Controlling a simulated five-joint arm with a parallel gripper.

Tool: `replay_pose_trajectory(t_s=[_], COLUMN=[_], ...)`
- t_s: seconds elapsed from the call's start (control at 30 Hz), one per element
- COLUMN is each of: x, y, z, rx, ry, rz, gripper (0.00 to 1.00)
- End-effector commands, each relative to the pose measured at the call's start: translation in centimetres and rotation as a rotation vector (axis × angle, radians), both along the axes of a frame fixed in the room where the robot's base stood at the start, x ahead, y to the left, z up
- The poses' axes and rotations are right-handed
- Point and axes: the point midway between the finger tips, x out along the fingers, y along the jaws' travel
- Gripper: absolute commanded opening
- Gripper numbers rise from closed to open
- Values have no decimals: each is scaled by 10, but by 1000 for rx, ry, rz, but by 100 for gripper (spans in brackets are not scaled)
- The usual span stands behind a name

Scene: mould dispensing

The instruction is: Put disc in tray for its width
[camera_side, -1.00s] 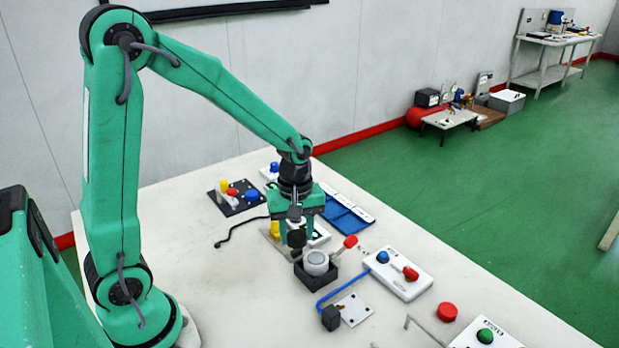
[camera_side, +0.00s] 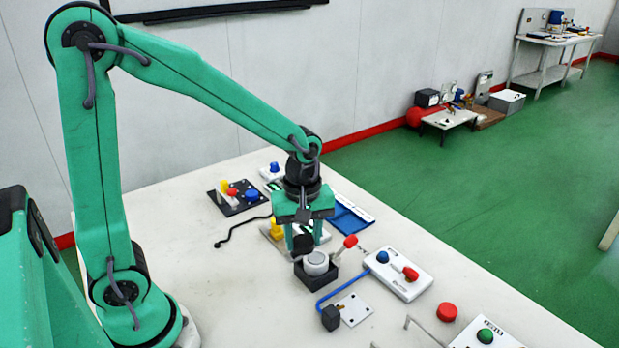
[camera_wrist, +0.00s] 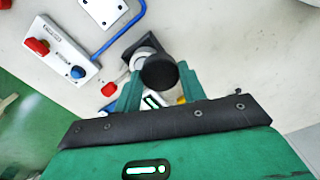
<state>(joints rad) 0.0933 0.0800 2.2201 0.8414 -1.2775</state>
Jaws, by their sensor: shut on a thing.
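My gripper (camera_side: 304,238) points down over the middle of the table and is shut on a black disc (camera_side: 303,245). In the wrist view the disc (camera_wrist: 160,71) shows as a round dark face between my green fingers (camera_wrist: 158,84). It is held just behind a dark square holder (camera_side: 331,279) with a light grey cylinder (camera_side: 316,263) in it; whether they touch is unclear. A blue tray (camera_side: 349,222) with white-edged parts lies behind and right of my gripper. My gripper partly hides the tray's left end. Width markings are too small to read.
A white box (camera_side: 398,275) with blue and red knobs stands to the right, beside a red-tipped lever (camera_side: 350,241). A black plate (camera_side: 239,200) with coloured knobs lies back left. A blue tube (camera_side: 340,291) runs in front. The front left table is clear.

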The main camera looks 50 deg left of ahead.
Motion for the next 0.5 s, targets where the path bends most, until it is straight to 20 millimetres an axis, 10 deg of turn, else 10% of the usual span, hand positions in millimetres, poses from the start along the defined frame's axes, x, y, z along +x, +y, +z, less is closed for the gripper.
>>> replay_pose_trajectory(t_s=[0.5], x=[30], y=[11], z=[3], rx=[0], ry=[0], rz=[56], gripper=[19])
